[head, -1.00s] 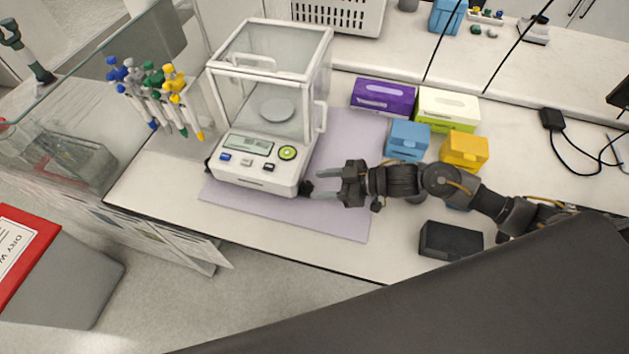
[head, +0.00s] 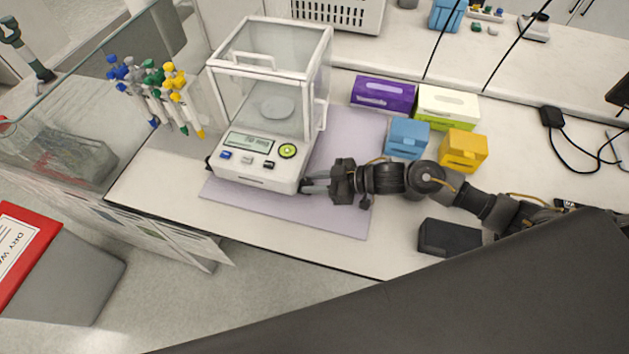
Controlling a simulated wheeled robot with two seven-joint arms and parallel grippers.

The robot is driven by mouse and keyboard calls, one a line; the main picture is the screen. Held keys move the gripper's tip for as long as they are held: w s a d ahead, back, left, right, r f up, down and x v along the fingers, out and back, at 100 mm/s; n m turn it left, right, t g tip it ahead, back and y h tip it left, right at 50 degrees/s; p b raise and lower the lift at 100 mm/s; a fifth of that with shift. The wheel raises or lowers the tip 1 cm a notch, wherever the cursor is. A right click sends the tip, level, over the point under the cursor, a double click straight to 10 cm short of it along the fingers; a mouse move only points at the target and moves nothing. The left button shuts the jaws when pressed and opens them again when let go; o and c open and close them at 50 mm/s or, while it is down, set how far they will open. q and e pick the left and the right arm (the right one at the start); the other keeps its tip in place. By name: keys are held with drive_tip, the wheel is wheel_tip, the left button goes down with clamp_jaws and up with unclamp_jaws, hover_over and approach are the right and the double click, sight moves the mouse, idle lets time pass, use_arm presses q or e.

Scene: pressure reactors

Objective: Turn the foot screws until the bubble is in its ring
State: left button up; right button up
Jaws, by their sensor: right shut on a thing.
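The analytical balance (head: 258,178), white with a clear glass draft shield, stands on a pale purple mat (head: 340,225). Its display and a round green button face the front. My right gripper (head: 306,187) is at the balance's front right lower corner, shut on the dark foot screw there, which the fingers mostly hide. Another dark foot screw (head: 208,163) shows at the front left corner. The bubble and its ring cannot be made out at this size. My left gripper is not in view.
Pipettes on a stand (head: 165,95) are left of the balance. Purple (head: 383,94) and green (head: 447,106) boxes, a blue box (head: 407,138) and a yellow box (head: 462,150) stand to the right. A black box (head: 448,238) lies near the front edge, below my right arm.

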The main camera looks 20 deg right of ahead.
drive_tip(key=shift+w+d+n+g+y, duration=0.15)
drive_tip(key=shift+n+g+y, duration=0.25)
drive_tip(key=shift+n+g, duration=0.3)
drive_tip(key=o, duration=1)
drive_tip(key=shift+c, duration=0.2)
drive_tip(key=b+v, duration=0.3)
drive_tip(key=v, duration=0.6)
drive_tip(key=shift+s+d, duration=0.2)
drive_tip(key=shift+d, duration=0.15)
drive_tip(key=shift+s+d+r, duration=0.15)
drive_tip(key=shift+d+r, duration=0.15)
drive_tip(key=shift+d, duration=0.05)
